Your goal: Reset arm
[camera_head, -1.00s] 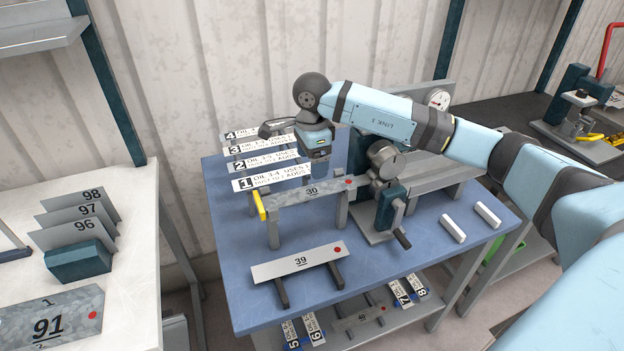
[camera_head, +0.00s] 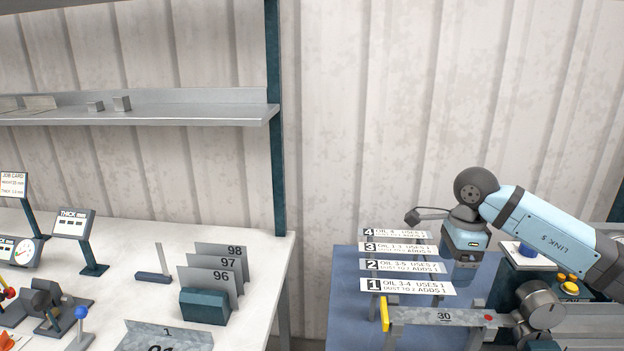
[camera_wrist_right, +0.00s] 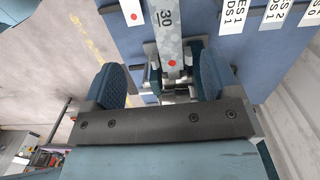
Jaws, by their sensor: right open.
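My right arm comes in from the right in the head view. Its gripper (camera_head: 463,262) hangs over the blue bench (camera_head: 345,300), just right of the numbered cards and behind the panel marked 30 (camera_head: 415,316). In the right wrist view the two dark blue fingers of the right gripper (camera_wrist_right: 163,82) stand wide apart with nothing held. Panel 30 also shows in the right wrist view (camera_wrist_right: 170,45), beyond and between the fingers. My left gripper is out of view.
Cards 1 (camera_head: 407,287) to 4 stand close left of the gripper. A clamp mechanism (camera_head: 540,310) and a box with yellow buttons (camera_head: 569,287) lie to its right. A white table (camera_head: 255,260) with panels 96 to 98 and gauges is at left, under a shelf (camera_head: 150,113).

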